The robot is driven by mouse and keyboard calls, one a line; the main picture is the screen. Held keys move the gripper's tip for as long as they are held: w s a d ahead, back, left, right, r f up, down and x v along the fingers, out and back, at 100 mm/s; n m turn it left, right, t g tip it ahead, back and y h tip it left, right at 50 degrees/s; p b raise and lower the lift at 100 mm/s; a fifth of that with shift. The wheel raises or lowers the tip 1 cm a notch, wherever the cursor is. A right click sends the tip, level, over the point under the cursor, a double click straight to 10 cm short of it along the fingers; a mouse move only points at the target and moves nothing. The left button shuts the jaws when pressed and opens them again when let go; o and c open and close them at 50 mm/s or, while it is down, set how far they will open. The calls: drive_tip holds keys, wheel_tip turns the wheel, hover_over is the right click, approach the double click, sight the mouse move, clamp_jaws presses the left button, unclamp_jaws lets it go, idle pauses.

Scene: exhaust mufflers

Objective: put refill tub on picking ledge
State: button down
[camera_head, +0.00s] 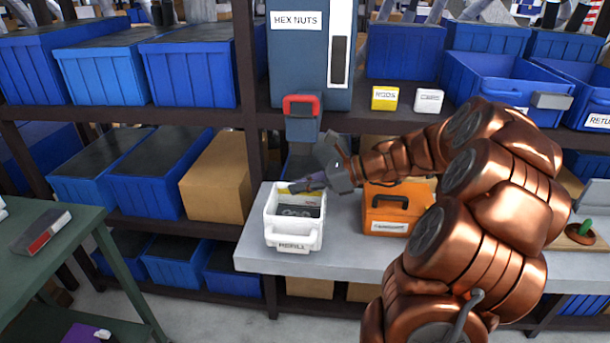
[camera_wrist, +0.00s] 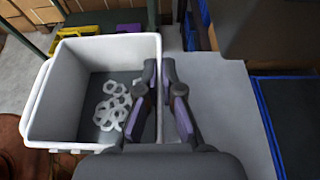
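The refill tub (camera_head: 293,239) is a white open box labelled REFILL at the left end of the grey ledge (camera_head: 345,252). In the wrist view the tub (camera_wrist: 36,118) is upright, with several white hex nuts (camera_wrist: 115,103) inside. My gripper (camera_head: 290,188) reaches in from the right at the tub's rim. In the wrist view its fingers (camera_wrist: 159,72) straddle the right wall, one inside and one outside, closed together on it. Whether the tub's base touches the ledge is not clear.
An orange case (camera_head: 386,213) stands right of the tub on the ledge. Above hangs a HEX NUTS dispenser (camera_head: 297,62) with a red handle. Blue bins (camera_head: 190,73) fill the shelves. A green table (camera_head: 40,262) stands left, with floor between.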

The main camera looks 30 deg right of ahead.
drive_tip(key=shift+w+d+f, duration=0.55)
drive_tip(key=shift+w+d, duration=0.55)
drive_tip(key=shift+w, duration=0.15)
drive_tip(key=shift+w+d+f, duration=0.6)
drive_tip(key=shift+w+d, duration=0.5)
drive_tip(key=shift+w, duration=0.2)
drive_tip(key=shift+w+d+f, duration=0.55)
drive_tip(key=shift+w+d, duration=0.55)
drive_tip(key=shift+w, duration=0.15)
drive_tip(key=shift+f, duration=0.15)
drive_tip(key=c, duration=1.3)
unclamp_jaws()
drive_tip(key=v, duration=1.2)
drive_tip(key=shift+r, duration=0.2)
